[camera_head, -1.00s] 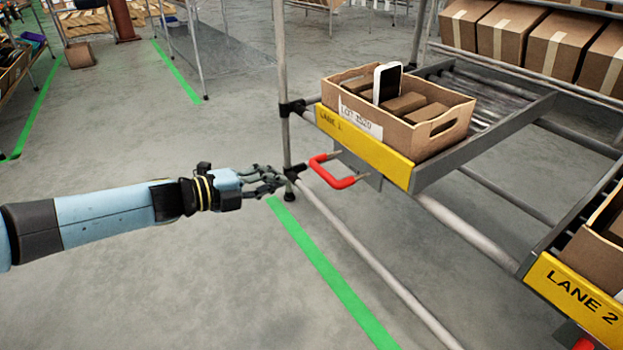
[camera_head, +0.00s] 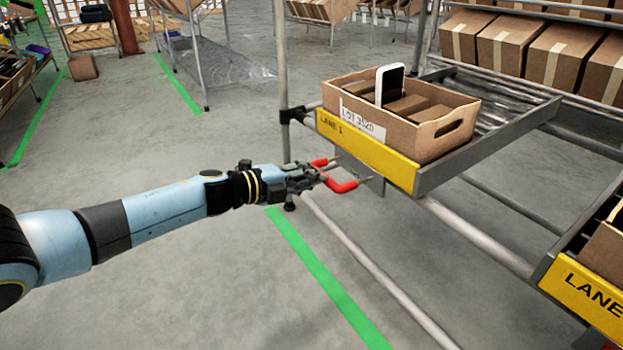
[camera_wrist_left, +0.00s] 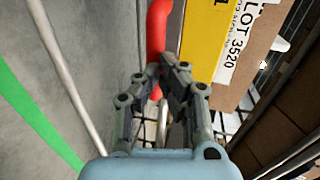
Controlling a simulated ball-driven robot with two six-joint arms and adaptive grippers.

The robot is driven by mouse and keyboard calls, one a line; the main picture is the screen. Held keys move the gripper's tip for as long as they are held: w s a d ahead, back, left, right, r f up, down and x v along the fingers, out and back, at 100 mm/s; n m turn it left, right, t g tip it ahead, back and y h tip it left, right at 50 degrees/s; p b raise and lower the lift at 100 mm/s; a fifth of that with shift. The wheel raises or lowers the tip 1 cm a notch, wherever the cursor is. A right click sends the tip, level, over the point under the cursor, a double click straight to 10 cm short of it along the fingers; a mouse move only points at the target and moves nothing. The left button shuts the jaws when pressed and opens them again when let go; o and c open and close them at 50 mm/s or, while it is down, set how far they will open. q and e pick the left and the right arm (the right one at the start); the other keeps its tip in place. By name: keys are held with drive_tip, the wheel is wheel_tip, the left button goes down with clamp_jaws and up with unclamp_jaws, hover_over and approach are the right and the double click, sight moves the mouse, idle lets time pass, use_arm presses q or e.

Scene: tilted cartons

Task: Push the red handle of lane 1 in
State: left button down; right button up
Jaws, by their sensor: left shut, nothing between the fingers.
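The red handle (camera_head: 343,185) of lane 1 is a U-shaped bar that sticks out below the yellow LANE 1 plate (camera_head: 366,150). My left gripper (camera_head: 320,173) is shut and empty, with its fingertips at the handle's near left side. In the left wrist view the red handle (camera_wrist_left: 157,45) runs up from just beyond the fingertips (camera_wrist_left: 163,72), which overlap its lower end. I cannot tell whether they touch it. The fingers hide part of the handle. My right gripper is not in view.
A cardboard carton (camera_head: 440,131) with smaller boxes and a white device (camera_head: 389,85) sits on the lane 1 shelf. Grey rack posts and rails stand close to the gripper. The yellow LANE 2 plate (camera_head: 590,300) is at the lower right.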

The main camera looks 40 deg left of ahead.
use_arm(q)
drive_tip(key=shift+w, duration=0.15)
drive_tip(key=x, duration=0.2)
drive_tip(key=r+p+x, duration=0.1)
drive_tip(key=x, duration=0.2)
drive_tip(key=shift+w+d+r, duration=0.1)
drive_tip(key=shift+w+d, duration=0.05)
drive_tip(key=shift+w, duration=0.05)
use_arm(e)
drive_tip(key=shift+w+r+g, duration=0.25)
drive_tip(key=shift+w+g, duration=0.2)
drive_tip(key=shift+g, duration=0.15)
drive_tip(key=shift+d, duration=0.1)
